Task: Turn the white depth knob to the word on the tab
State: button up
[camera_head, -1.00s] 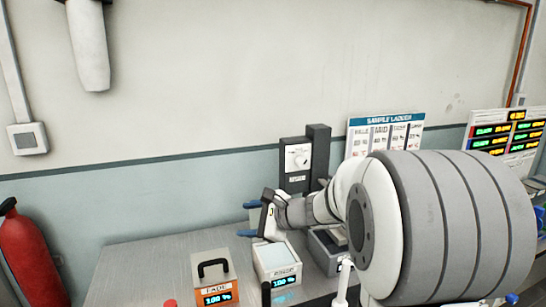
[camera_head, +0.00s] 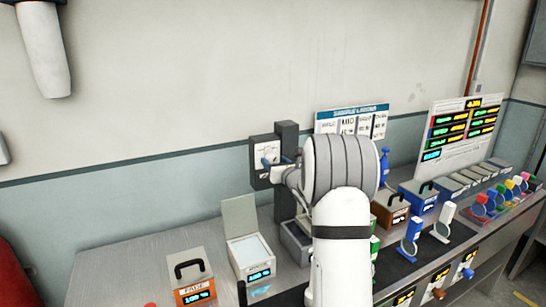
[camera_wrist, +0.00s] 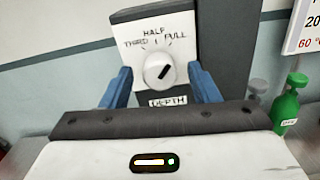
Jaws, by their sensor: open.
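The white depth knob (camera_wrist: 158,70) sits on a pale panel (camera_wrist: 183,27) marked THIRD, HALF and FULL, with a DEPTH label below. Its dark pointer mark leans up and right, toward the FULL side. My gripper (camera_wrist: 160,72) is open, with one blue finger on each side of the knob and a visible gap to it. In the head view my gripper (camera_head: 277,162) is in front of the dark knob unit (camera_head: 257,178), and the knob is partly covered. I cannot make out a tab with a word.
A white box (camera_head: 250,258) with its lid up and a grey box with an orange front (camera_head: 190,275) stand on the bench (camera_head: 120,270). A green bottle (camera_wrist: 287,105) is right of my gripper. A tall dark column (camera_head: 287,140) adjoins the knob unit. The wall is behind.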

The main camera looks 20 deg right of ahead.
jog(key=shift+w, duration=1.15)
jog(key=c, duration=1)
jog(key=shift+o, duration=0.2)
